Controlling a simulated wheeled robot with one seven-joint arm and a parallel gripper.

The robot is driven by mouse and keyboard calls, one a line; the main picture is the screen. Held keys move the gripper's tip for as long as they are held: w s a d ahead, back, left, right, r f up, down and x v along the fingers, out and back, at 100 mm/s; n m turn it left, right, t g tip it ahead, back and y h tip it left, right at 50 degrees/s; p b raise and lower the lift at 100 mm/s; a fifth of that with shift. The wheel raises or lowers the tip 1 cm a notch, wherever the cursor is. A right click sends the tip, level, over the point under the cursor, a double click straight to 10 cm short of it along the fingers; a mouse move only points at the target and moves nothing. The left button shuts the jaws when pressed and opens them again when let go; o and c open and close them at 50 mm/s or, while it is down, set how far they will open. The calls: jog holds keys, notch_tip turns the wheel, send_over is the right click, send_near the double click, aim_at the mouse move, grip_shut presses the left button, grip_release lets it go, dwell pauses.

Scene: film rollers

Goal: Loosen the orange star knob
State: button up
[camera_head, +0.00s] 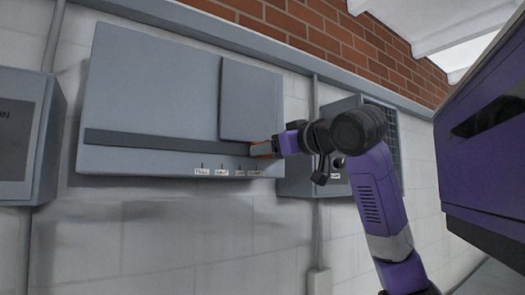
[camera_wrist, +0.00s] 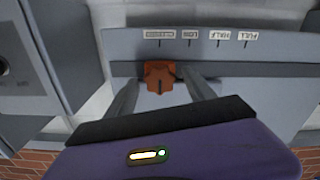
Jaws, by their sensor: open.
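The orange star knob (camera_wrist: 159,76) sits on the dark horizontal strip of a grey wall panel, seen upside down in the wrist view. In the head view only a bit of the orange knob (camera_head: 261,149) shows beside my gripper (camera_head: 264,148). In the wrist view my gripper (camera_wrist: 160,88) is open, with one finger on each side of the knob. Whether the fingers touch it I cannot tell. The grey panel (camera_head: 150,80) has a raised grey plate (camera_head: 250,100) above the knob. A dark line marks the knob's lower middle in the wrist view.
Labels (camera_wrist: 200,35) with tick marks run along the panel edge, including FULL, HALF and LOW. Grey boxes stand on the left (camera_head: 25,135) and behind my arm (camera_head: 345,110). Vertical conduits run along the wall.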

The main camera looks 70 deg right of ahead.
grip_shut()
dwell(0.3)
jog(key=shift+n, duration=0.3)
jog(key=shift+f+n+b, duration=0.2)
jog(key=shift+n+b, duration=1.15)
jog(key=shift+n, duration=7.55)
grip_release()
